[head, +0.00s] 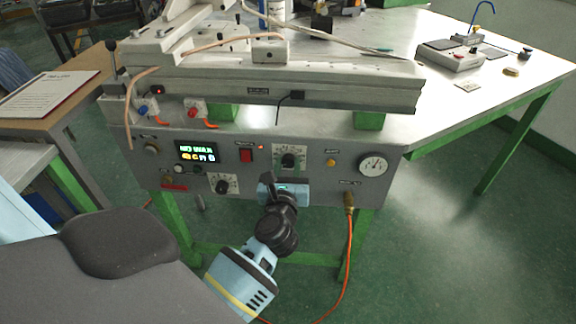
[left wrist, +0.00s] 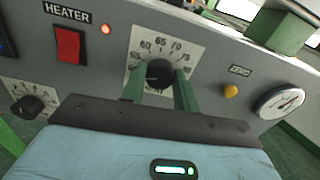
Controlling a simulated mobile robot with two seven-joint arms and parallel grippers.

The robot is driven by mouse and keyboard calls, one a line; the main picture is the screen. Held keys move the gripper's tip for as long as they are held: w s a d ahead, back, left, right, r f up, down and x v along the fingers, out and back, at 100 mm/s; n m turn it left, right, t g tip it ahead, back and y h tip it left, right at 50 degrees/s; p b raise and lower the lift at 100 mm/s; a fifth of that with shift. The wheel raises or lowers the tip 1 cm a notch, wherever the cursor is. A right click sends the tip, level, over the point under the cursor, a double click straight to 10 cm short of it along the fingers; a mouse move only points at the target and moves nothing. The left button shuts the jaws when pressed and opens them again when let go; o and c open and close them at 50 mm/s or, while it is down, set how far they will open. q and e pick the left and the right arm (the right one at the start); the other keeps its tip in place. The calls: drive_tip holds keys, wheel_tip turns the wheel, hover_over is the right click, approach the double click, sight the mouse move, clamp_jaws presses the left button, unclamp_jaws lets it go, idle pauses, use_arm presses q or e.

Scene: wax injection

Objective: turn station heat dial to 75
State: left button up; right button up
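The station heat dial (head: 288,160) is a black knob on a pale scale plate in the grey front panel. In the left wrist view the dial (left wrist: 160,73) shows scale marks 60, 65, 70 and 75; its pointer is too dark to read. My left gripper (head: 284,178) is just below and in front of the dial. In the left wrist view its two green fingers (left wrist: 160,82) are spread, one on each side of the knob, with no clear contact. The lower plate is hidden behind the gripper. My right gripper is not in view.
The red heater switch (left wrist: 68,43) and a lit orange lamp (left wrist: 106,29) are left of the dial. A second dial (head: 223,184) is lower left. A yellow button (left wrist: 231,91) and a pressure gauge (head: 374,165) are to the right. An orange hose (head: 349,240) hangs below.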

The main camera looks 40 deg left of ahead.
use_arm(q)
drive_tip(key=c, duration=0.3)
